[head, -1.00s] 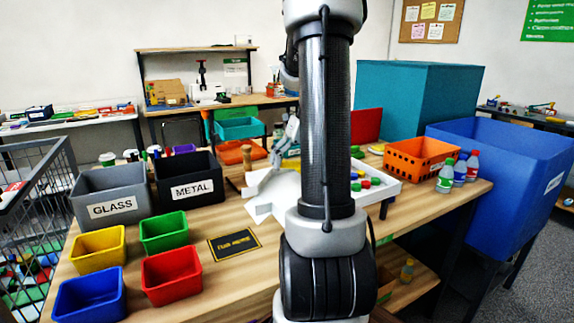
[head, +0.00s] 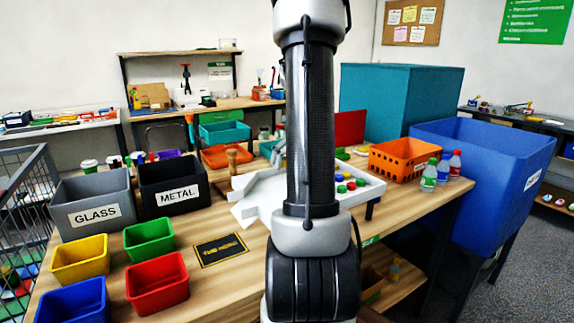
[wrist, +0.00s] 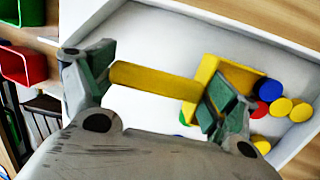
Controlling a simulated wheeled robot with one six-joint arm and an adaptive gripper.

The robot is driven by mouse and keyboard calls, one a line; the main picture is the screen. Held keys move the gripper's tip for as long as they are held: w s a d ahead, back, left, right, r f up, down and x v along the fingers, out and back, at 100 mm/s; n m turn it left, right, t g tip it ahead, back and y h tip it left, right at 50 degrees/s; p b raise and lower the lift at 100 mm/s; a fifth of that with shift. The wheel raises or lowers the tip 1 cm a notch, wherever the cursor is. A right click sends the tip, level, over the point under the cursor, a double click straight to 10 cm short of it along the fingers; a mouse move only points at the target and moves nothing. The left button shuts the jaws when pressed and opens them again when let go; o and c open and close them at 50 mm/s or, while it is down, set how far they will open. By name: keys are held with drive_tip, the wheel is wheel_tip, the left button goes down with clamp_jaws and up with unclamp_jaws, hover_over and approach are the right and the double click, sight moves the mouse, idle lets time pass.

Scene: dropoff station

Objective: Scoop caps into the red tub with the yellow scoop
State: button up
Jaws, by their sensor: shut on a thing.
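In the wrist view, my gripper (wrist: 157,92) is shut on the yellow scoop (wrist: 155,83). The scoop's handle spans between the fingers, and its pan is by the right finger. The scoop is over the white tray (wrist: 165,40). Blue, yellow and red caps (wrist: 282,107) lie right of the pan; I cannot tell whether any are in it. In the head view, my arm hides the scoop and most of the gripper. The tray (head: 372,192) with several caps (head: 350,185) shows right of my arm. The red tub (head: 157,284) stands at the table's front left.
Yellow (head: 80,260), green (head: 149,240) and blue (head: 73,302) tubs stand around the red tub. The grey GLASS bin (head: 95,212) and black METAL bin (head: 174,192) stand behind. An orange basket (head: 402,160) and bottles (head: 429,177) are right of the tray.

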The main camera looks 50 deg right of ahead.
drive_tip(key=shift+s+d, duration=0.35)
drive_tip(key=shift+d, duration=0.9)
drive_tip(key=shift+s+d, duration=0.3)
drive_tip(key=shift+d, duration=0.95)
drive_tip(key=shift+s+d, duration=0.35)
drive_tip(key=shift+d, duration=0.9)
drive_tip(key=h, duration=0.1)
drive_tip(key=a+h, duration=0.1)
drive_tip(key=shift+w+r+g+h, duration=0.15)
drive_tip(key=shift+g+h, duration=0.15)
drive_tip(key=shift+g, duration=0.1)
drive_tip(key=shift+a+r+n+g+h, duration=0.1)
drive_tip(key=shift+a+n+g+h, duration=0.2)
drive_tip(key=shift+h, duration=1.2)
drive_tip(key=shift+r, duration=0.15)
drive_tip(key=shift+w+a+v, duration=0.1)
drive_tip(key=shift+w+v, duration=0.2)
drive_tip(key=shift+v, duration=1.2)
drive_tip(key=shift+w+a+v, duration=0.1)
drive_tip(key=shift+w+v, duration=0.2)
drive_tip(key=shift+v, duration=1.25)
drive_tip(key=shift+w+a+v, duration=0.1)
drive_tip(key=shift+w+v, duration=0.2)
drive_tip(key=shift+v, duration=1.2)
drive_tip(key=shift+d+r, duration=0.1)
